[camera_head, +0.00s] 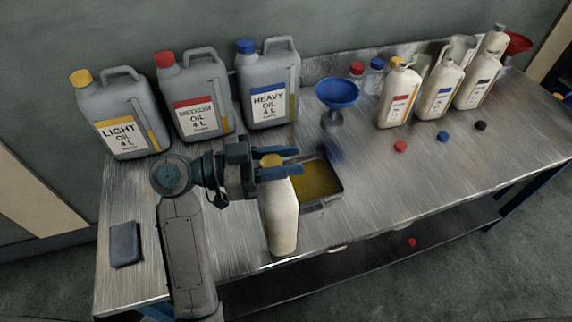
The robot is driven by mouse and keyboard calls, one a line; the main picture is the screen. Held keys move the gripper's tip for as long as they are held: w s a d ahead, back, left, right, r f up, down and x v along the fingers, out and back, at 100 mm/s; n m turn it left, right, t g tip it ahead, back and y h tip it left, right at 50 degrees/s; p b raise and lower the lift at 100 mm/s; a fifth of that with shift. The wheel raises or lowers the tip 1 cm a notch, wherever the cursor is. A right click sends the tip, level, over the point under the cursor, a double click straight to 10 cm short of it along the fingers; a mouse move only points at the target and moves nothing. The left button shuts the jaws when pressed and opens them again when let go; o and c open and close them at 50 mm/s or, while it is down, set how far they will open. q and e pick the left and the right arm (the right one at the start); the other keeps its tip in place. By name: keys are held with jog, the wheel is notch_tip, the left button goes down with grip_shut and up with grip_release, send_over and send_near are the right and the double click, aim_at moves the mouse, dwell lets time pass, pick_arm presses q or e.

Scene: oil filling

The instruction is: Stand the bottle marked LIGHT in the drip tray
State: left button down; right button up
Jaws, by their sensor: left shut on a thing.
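A cream bottle (281,222) with a yellow top is in my left gripper (279,160), whose blue fingers close on it near the top. The bottle is roughly upright, and no label shows on the side I see. Its foot appears near the table's front edge; I cannot tell whether it touches the table. The metal drip tray (323,205), with a yellow-brown inside, is just right of and behind the bottle. The bottle and gripper cover the tray's left part. My right gripper is not in view.
Grey cans marked LIGHT (135,112), red-labelled (207,88) and HEAVY (281,75) stand at the back left. A blue funnel (337,92) stands behind the tray. A dark pad (125,243) lies front left.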

pick_arm(q)
jog(key=shift+w, duration=0.4)
jog(key=w+f, duration=0.2)
jog(key=w, duration=0.5)
jog(key=w+a+f+b, duration=0.1)
jog(key=w+f, duration=0.1)
jog(key=w, duration=0.6)
jog(key=shift+f, duration=0.4)
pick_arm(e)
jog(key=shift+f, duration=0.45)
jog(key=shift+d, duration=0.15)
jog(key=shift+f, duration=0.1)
pick_arm(q)
jog(key=c, duration=1.5)
grip_release()
jog(key=shift+s+f, duration=0.1)
jog(key=shift+f, duration=0.1)
jog(key=o, duration=0.5)
jog(key=shift+c, duration=0.2)
jog(key=shift+r, duration=0.1)
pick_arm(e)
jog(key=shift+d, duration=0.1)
